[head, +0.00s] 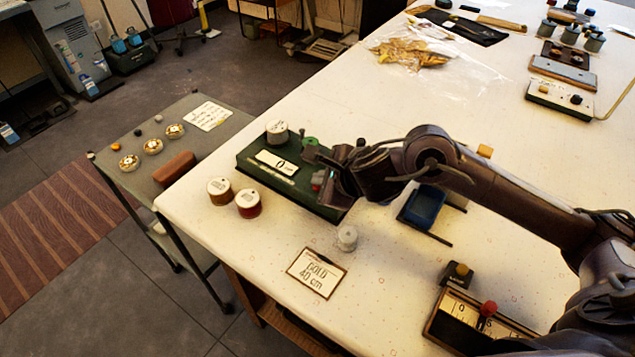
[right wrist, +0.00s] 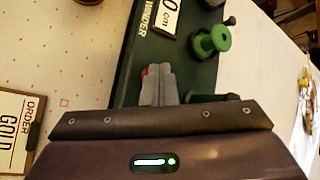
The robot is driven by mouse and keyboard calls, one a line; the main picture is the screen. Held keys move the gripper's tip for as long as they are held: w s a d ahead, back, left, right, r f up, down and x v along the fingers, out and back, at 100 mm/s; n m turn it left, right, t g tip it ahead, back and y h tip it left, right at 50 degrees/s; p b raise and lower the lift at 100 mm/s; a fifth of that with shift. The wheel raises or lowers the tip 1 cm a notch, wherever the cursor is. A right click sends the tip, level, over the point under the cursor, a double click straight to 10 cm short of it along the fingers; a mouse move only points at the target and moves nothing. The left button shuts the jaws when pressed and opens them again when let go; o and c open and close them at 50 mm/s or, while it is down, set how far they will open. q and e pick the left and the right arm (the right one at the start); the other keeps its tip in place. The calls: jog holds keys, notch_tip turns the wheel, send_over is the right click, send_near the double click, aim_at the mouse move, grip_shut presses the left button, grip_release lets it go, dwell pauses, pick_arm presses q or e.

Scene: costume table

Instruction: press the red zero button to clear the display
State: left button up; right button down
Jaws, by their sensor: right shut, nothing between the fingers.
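The dark green winder (head: 248,166) sits near the table's left edge. Its white display (head: 277,163) seems to read 0; it also shows in the right wrist view (right wrist: 170,14), with "cm" beside the digit. The red button (head: 317,181) is on the winder's near right part. In the right wrist view only a sliver of the red button (right wrist: 145,71) shows beside my fingertips. My right gripper (head: 326,176) is shut and empty, its tips over or at the button; I cannot tell whether they touch it. My left gripper is not in view.
A green spool (right wrist: 212,43) stands on the winder by my fingers. Two thread spools (head: 219,190) (head: 248,203) and a grey spool (head: 347,238) stand nearby. An order card (head: 317,273) reads "GOLD 40 cm". A blue tray (head: 424,207) lies under my right arm.

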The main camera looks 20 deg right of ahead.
jog(key=shift+r+p, duration=0.6)
jog(key=shift+r, duration=0.25)
jog(key=shift+r, duration=0.1)
jog(key=shift+r+p, duration=1.9)
jog(key=shift+r, duration=0.5)
jog(key=shift+r, duration=0.1)
